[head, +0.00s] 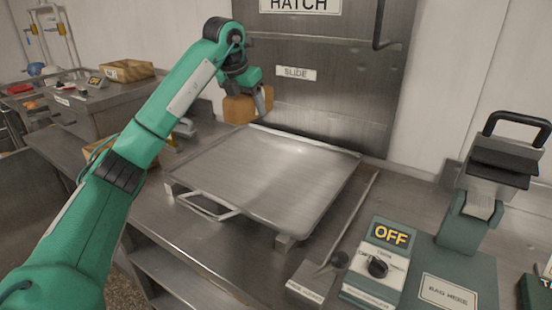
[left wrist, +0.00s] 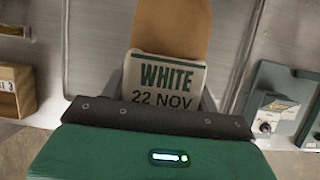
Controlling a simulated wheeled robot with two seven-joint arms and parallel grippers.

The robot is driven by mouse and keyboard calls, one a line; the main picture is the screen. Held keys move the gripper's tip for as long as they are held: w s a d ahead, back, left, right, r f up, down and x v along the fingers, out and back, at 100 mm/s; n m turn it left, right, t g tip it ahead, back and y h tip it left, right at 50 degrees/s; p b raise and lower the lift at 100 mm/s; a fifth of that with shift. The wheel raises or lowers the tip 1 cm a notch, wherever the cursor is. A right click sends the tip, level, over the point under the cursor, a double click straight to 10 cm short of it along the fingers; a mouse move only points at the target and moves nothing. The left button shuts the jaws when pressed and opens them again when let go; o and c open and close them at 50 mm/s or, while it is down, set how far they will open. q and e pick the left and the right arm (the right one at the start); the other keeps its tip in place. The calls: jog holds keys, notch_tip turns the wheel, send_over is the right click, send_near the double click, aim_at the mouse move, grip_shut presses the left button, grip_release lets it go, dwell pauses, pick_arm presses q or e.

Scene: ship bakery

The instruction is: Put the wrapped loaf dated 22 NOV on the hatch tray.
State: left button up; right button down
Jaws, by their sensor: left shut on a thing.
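The wrapped loaf (head: 240,108) is a brown block held in my left gripper (head: 247,88), above the back left edge of the hatch tray. In the left wrist view the loaf (left wrist: 170,30) carries a label reading WHITE 22 NOV. My left gripper (left wrist: 165,105) is shut on it in that view too. The hatch tray (head: 270,180) is a wide, shallow metal tray on the counter in front of the hatch; its visible surface is bare. A gap shows between loaf and tray. My right gripper is not in view.
A switch box (head: 378,265) reading OFF and a green sealer (head: 470,215) with a black handle stand right of the tray. A thin rod with a labelled base (head: 310,283) lies beside it. A wooden crate (head: 95,152) is partly behind my left arm. The steel hatch (head: 320,75) stands behind.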

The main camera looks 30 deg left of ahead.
pick_arm(q)
jog(key=shift+w+f, duration=0.1)
jog(key=shift+f, duration=0.15)
send_over(255, 175)
jog(key=s, duration=0.2)
jog(key=f, duration=1.5)
jog(key=shift+w, duration=0.2)
notch_tip(255, 175, down, 4)
jog(key=shift+f, duration=0.1)
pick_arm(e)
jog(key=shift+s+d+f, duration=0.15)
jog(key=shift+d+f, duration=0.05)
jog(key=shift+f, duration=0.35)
pick_arm(q)
jog(key=shift+f, duration=0.1)
jog(key=o, duration=1.1)
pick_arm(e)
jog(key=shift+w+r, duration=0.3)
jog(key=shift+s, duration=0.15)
